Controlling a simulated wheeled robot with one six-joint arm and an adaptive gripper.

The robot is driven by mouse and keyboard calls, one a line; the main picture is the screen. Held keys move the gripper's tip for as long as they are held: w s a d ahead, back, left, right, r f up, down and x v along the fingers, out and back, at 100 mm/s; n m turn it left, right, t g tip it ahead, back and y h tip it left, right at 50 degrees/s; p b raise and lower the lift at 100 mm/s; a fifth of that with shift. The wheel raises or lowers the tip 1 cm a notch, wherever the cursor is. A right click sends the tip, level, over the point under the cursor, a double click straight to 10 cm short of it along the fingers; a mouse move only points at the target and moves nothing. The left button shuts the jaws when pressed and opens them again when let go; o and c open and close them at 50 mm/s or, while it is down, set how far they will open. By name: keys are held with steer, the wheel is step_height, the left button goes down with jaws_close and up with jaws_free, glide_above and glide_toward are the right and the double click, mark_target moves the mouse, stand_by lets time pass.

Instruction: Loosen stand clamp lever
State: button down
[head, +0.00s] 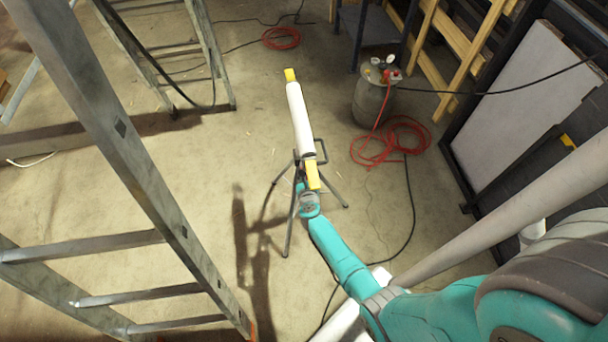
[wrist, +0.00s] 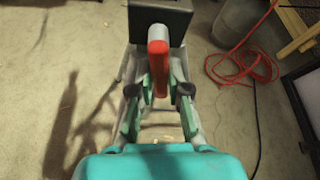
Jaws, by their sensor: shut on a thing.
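The stand (head: 289,222) is a dark tripod on the concrete floor, with a long white piece (head: 299,115) with yellow ends across its top. In the wrist view the clamp lever is a red handle (wrist: 158,66) below a dark block (wrist: 160,20). My gripper (wrist: 159,92) has its two fingers on either side of the red lever and is shut on it. In the head view my gripper (head: 306,192) is at the near side of the stand's top, and the lever is hidden there.
A metal ladder (head: 150,170) stands close on the left. A grey tank (head: 375,100) and a coiled red hose (head: 390,142) are to the right of the stand. A dark cable runs along the floor on the right.

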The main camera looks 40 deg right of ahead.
steer(key=shift+s+d+r+n+g+h, duration=0.1)
steer(key=shift+s+d+r+n+h, duration=0.2)
steer(key=shift+n+h, duration=1.25)
steer(key=shift+s+d+r+n+g+h, duration=0.1)
steer(key=shift+d+r+n+h, duration=0.35)
steer(key=shift+n, duration=2)
steer(key=shift+s+d+r+n+g+h, duration=0.15)
steer(key=shift+r+n+h, duration=0.35)
steer(key=shift+n+h, duration=1.1)
steer(key=shift+r+n+y, duration=0.1)
steer(key=shift+n+y, duration=0.3)
steer(key=shift+n, duration=0.1)
steer(key=c, duration=1.1)
jaws_free()
steer(key=shift+a, duration=0.1)
